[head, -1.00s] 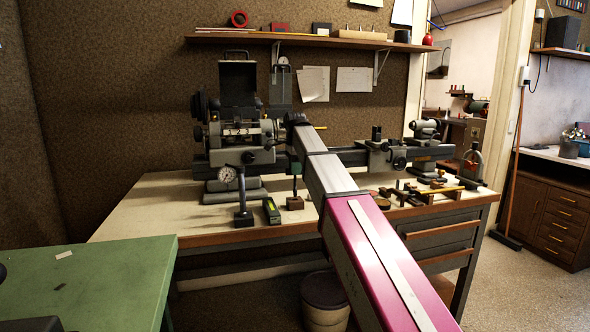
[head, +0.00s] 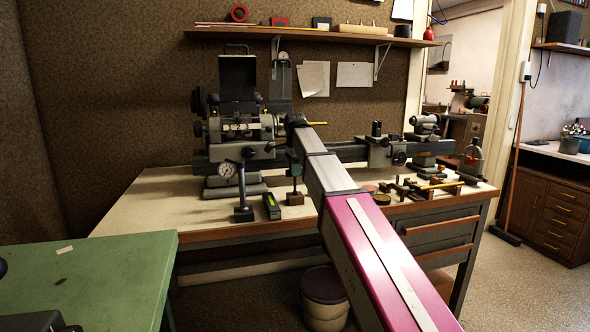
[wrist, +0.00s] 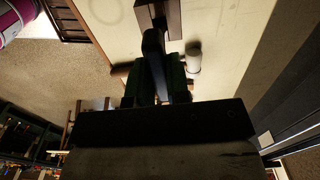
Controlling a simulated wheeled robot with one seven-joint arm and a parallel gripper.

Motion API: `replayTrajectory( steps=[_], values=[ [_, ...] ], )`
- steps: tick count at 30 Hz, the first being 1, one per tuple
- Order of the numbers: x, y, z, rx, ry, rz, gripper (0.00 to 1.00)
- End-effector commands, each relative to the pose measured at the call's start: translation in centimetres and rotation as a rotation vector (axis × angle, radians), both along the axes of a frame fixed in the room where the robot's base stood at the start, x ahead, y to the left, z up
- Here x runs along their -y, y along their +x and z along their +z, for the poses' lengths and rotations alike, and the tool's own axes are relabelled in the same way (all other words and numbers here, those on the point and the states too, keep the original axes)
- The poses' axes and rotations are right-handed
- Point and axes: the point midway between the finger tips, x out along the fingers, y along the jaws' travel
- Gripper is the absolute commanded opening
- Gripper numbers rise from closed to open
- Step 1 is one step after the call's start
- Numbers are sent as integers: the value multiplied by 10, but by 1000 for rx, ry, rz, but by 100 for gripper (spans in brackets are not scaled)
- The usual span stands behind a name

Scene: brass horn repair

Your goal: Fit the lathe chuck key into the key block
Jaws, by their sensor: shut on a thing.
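My gripper (head: 294,167) points down in front of the lathe, its greenish fingers partly behind other parts. In the wrist view my gripper (wrist: 158,90) is shut on a dark, narrow piece, the lathe chuck key (wrist: 154,48). The key's lower end is hard to make out. A small dark brown block, the key block (head: 295,199), stands on the bench just below the fingers. It also shows in the wrist view (wrist: 174,20), close beyond the key's tip. The key looks roughly upright over the block; I cannot tell whether it touches or enters it.
The lathe (head: 240,130) stands close behind my gripper. A dial gauge stand (head: 243,212) and a green-and-black box (head: 271,206) stand left of the block. Several small tools (head: 425,188) lie at the bench's right. The bench (head: 150,205) is clear at its left front.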

Motion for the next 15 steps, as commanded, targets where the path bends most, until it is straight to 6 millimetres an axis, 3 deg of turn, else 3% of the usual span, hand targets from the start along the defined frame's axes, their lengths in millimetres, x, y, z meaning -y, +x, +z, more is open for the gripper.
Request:
replayTrajectory(
  steps=[15],
  values=[
    [0, 0, -14, 0, 0, 0, 0]
  ],
)
